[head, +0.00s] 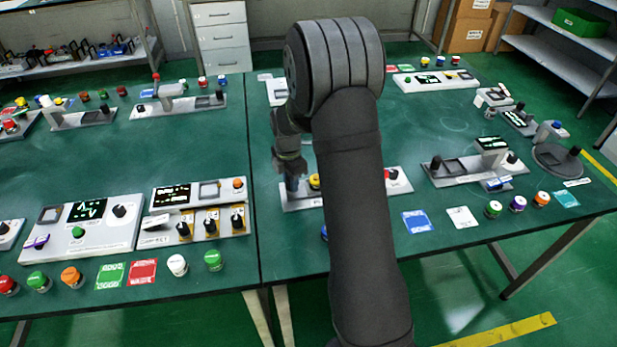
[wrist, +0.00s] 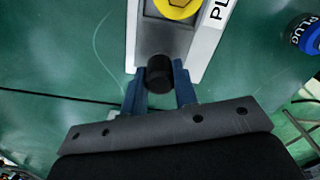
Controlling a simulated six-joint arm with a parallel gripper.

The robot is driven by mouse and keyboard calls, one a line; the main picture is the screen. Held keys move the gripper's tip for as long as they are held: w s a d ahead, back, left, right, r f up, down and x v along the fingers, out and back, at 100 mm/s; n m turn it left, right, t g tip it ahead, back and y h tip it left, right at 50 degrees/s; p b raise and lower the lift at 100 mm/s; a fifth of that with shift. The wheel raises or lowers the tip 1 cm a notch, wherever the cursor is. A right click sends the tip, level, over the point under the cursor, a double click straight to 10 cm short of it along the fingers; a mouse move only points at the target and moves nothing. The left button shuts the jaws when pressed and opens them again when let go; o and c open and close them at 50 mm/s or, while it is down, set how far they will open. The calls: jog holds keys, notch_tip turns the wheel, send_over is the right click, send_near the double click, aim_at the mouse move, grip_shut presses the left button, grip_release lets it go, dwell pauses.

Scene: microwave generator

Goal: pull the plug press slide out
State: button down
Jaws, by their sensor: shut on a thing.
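The plug press is a light grey station (head: 300,200) on the green table, largely hidden behind my arm in the head view. In the wrist view its end (wrist: 205,45) shows with a label starting "PL" and a yellow round part (wrist: 178,8). A black knob (wrist: 159,72) stands at the near end of its darker grey slide strip (wrist: 164,38). My gripper (wrist: 160,84) is shut on this knob, one blue finger on each side. In the head view my gripper (head: 291,180) is over the station's left end. How far the slide is out cannot be told.
A blue part marked PLUG (wrist: 304,32) sits on the table to the right in the wrist view. Other stations stand on both sides, including a grey one with a black knob (head: 465,170) at right. Bare green table lies left of the press (head: 265,225).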

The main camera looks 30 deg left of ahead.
jog(key=shift+s+a, duration=0.55)
jog(key=shift+a, duration=0.05)
jog(key=c, duration=1.1)
grip_release()
jog(key=shift+s, duration=0.1)
jog(key=shift+c, duration=0.2)
notch_tip(320, 180, up, 18)
jog(key=shift+f, duration=0.25)
jog(key=shift+f, duration=0.1)
